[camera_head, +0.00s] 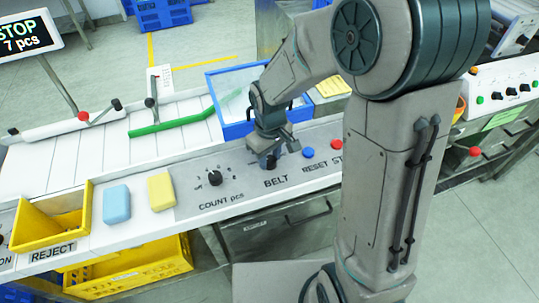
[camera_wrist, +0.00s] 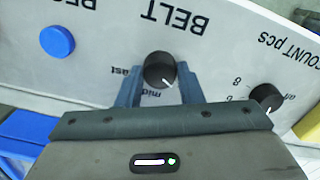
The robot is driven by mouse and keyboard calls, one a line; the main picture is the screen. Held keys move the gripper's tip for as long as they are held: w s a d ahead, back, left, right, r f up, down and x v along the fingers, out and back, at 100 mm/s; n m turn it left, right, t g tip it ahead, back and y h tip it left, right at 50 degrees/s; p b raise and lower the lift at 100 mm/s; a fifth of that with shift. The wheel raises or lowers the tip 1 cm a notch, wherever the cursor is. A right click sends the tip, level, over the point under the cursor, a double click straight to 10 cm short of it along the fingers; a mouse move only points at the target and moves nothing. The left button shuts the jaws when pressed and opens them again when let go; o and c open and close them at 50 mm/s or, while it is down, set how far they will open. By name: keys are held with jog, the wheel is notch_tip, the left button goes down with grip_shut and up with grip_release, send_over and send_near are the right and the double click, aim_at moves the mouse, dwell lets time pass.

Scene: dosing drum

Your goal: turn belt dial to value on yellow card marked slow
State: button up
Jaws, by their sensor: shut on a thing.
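The belt dial (camera_wrist: 160,70) is a round black knob with a white pointer line. In the wrist view it sits between the two fingers of my gripper (camera_wrist: 159,84), which are shut on it. The panel appears upside down there; the pointer slants to the lower right, near the "mid" label and away from "fast". No "slow" label is readable. In the head view my gripper (camera_head: 271,158) is down on the panel above the word BELT, and the dial (camera_head: 270,163) is mostly hidden.
The black count dial (camera_head: 215,178) is left of the belt dial, and blue (camera_head: 308,152) and red (camera_head: 336,144) buttons are to its right. A blue block (camera_head: 117,204) and a yellow block (camera_head: 161,191) lie further left, beside the yellow reject bin (camera_head: 52,222).

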aim_at(270, 160)
jog(key=shift+n, duration=0.3)
jog(key=o, duration=1)
jog(key=shift+c, duration=0.2)
notch_tip(270, 160, up, 14)
dwell(0.3)
jog(key=s+d+m+t, duration=0.2)
jog(key=s+d+m, duration=0.6)
jog(key=s+d, duration=0.4)
jog(key=shift+s+r+t, duration=0.3)
jog(key=shift+t, duration=0.1)
